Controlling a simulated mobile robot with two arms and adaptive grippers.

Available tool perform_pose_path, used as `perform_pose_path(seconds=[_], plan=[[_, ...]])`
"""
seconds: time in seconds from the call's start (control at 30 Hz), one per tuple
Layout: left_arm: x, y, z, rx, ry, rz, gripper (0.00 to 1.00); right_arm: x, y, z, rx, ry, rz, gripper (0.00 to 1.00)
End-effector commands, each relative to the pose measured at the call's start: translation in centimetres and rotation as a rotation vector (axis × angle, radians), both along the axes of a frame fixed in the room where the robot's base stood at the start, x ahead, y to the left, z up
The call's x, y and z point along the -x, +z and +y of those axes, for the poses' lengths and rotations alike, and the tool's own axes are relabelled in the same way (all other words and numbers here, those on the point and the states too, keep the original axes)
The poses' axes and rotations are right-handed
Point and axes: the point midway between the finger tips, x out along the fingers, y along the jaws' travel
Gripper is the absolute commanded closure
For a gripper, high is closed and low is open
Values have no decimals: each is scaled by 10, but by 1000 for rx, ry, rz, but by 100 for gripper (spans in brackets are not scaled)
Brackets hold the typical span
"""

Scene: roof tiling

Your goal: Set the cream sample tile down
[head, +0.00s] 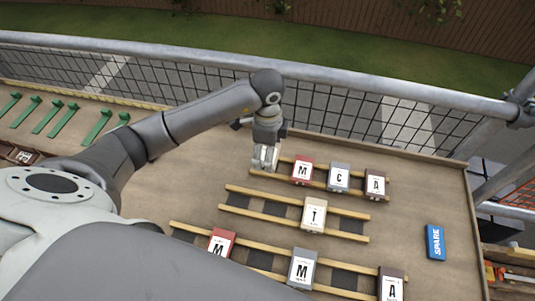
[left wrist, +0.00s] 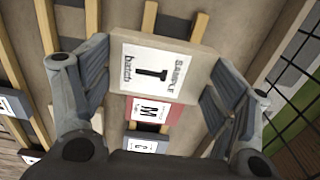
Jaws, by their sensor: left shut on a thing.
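The cream sample tile (left wrist: 158,70), with a large T and the words SAMPLE and batch on its white label, is between the fingers of my left gripper (left wrist: 160,80) in the left wrist view. The gripper is shut on it. In the head view my left gripper (head: 265,158) is at the left end of the rear batten rack (head: 345,195), left of the red M tile (head: 302,171). The tile is mostly hidden there by the fingers. I cannot tell whether it touches the battens. My right gripper is not in view.
The rear rack also holds a grey C tile (head: 339,177) and a dark A tile (head: 375,185). A cream tile (head: 314,215) sits in the middle rack. A front rack bears several tiles. A blue SPARE box (head: 436,242) lies right. A metal rail (head: 400,88) runs behind.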

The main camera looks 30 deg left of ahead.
Motion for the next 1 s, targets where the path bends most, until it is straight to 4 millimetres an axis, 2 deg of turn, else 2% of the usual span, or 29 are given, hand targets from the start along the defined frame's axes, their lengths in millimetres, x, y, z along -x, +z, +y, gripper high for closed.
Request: perform_pose_path(seconds=[0.27, 0.33, 0.5, 1.0], plan=[[-12, -16, 7, -1, 1, 0, 48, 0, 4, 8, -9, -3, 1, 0], [-10, -26, 6, 1, 0, 4, 48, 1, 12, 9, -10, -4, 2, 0], [-11, -43, 5, 1, -2, 0, 48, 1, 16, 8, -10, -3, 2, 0], [-11, -53, 6, 1, -1, -1, 48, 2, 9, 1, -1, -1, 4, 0]])
